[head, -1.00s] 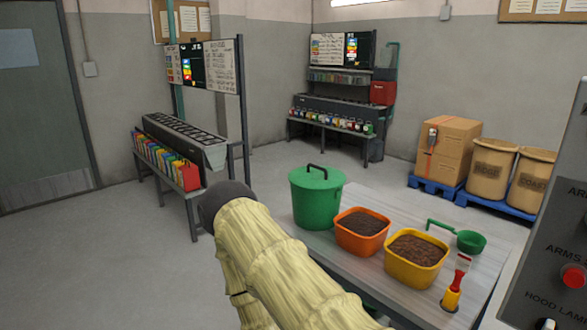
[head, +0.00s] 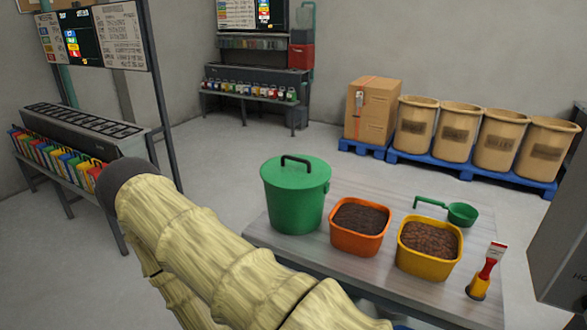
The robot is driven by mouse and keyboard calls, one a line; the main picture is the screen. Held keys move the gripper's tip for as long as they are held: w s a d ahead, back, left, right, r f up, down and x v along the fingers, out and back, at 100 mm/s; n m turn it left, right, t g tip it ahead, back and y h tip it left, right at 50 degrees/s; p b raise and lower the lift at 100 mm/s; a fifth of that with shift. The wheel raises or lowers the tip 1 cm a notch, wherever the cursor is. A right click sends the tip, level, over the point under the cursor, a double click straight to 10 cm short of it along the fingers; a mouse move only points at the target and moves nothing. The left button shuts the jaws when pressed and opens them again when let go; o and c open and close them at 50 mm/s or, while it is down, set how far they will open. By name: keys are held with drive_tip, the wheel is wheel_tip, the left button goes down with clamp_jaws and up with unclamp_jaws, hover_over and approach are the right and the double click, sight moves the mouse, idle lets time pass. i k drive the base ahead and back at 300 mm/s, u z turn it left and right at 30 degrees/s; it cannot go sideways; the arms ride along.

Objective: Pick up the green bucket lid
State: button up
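The green bucket (head: 294,208) stands upright on the grey table near its left side. Its green lid (head: 318,174) sits on top, with a dark arched handle (head: 297,160) standing up from it. My arm, in a pale yellow ribbed sleeve, crosses the lower left of the head view, in front of and left of the bucket. My gripper's fingers do not show, so the arm appears apart from the lid. The base of the bucket is visible on the table.
Bins on blue pallets (head: 463,168) stand behind. Open floor (head: 225,150) lies behind the table.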

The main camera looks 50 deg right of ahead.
sight(287, 171)
drive_tip(key=z, duration=1.45)
